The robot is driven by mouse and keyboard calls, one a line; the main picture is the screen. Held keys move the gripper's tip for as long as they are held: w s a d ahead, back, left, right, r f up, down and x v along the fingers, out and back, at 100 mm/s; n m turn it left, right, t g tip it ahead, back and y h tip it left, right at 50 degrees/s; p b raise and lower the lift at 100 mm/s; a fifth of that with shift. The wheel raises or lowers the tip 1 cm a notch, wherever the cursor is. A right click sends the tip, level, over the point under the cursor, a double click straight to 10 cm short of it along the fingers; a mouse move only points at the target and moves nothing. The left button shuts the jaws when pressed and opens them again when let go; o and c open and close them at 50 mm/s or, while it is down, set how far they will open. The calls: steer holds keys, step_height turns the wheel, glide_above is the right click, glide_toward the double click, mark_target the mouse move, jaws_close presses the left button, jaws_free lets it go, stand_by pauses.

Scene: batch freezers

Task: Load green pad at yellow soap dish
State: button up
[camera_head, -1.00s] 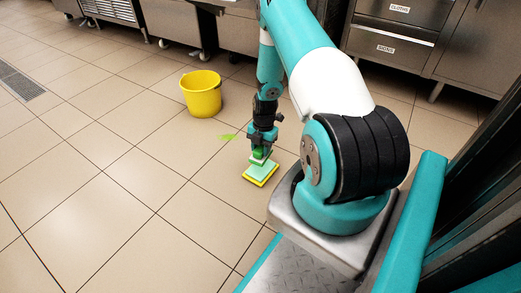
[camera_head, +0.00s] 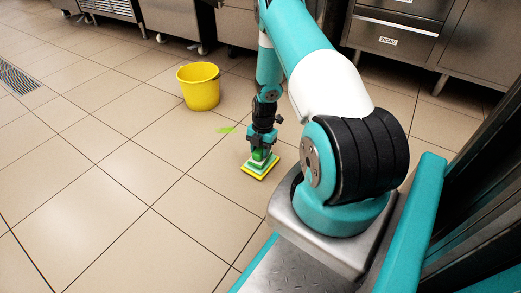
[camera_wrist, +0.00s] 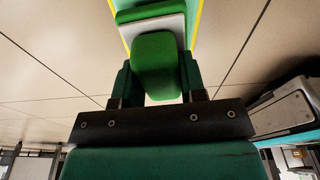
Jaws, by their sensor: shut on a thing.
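My gripper (camera_head: 261,150) points down and is shut on the green pad (camera_head: 257,163) by its raised green block. In the wrist view the two fingers of my gripper (camera_wrist: 155,76) press on the sides of the green pad (camera_wrist: 155,52), and a white layer shows beneath the block. The yellow soap dish (camera_head: 260,178) is a flat rectangle with yellow edges and a pale teal top, low by the floor. It also shows in the wrist view (camera_wrist: 196,22) under the pad. I cannot tell whether pad and dish touch.
A yellow bucket (camera_head: 201,89) stands on the tiled floor, behind and left of my gripper. A bright green smear (camera_head: 225,130) lies on the tiles between them. Steel cabinets (camera_head: 400,30) line the back. The floor at left is open.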

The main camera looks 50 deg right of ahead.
mark_target(259, 150)
steer(key=shift+f, duration=0.55)
stand_by(1.9)
steer(key=shift+r, duration=0.1)
step_height(259, 150, up, 7)
steer(key=p, duration=0.6)
